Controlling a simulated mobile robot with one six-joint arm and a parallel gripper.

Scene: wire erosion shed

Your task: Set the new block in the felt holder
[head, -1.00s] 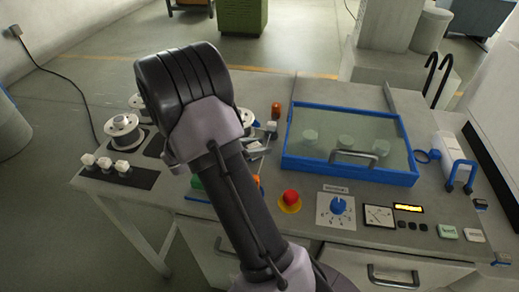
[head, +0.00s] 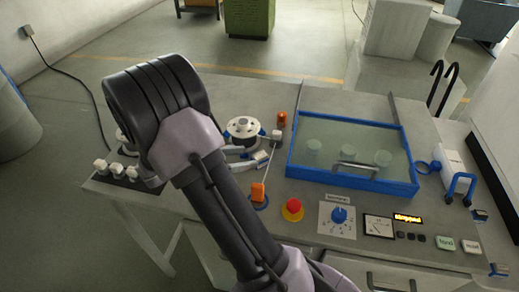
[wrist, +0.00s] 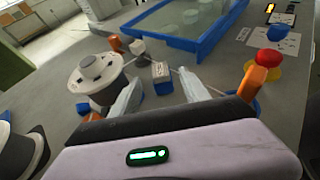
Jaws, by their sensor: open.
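My gripper (wrist: 160,88) is open, its two pale fingers spread in the wrist view. Between and just beyond the fingertips stands a small whitish block on a blue base (wrist: 161,76); in the head view this whitish and blue piece (head: 262,156) is beside the finger ends. I cannot tell whether it is the felt holder with a block in it. Several white blocks (head: 117,170) sit on a dark strip (head: 104,182) at the table's left edge; I cannot tell which is the new block. My arm hides part of the table.
A white spool (head: 243,128) stands beside the fingers. A thin wire runs past them from a whitish block (head: 277,135) towards an orange piece (head: 258,193). A blue-framed tank (head: 350,187), red button (head: 293,206) and dial (head: 339,215) lie right. Grey table is bare behind the spool.

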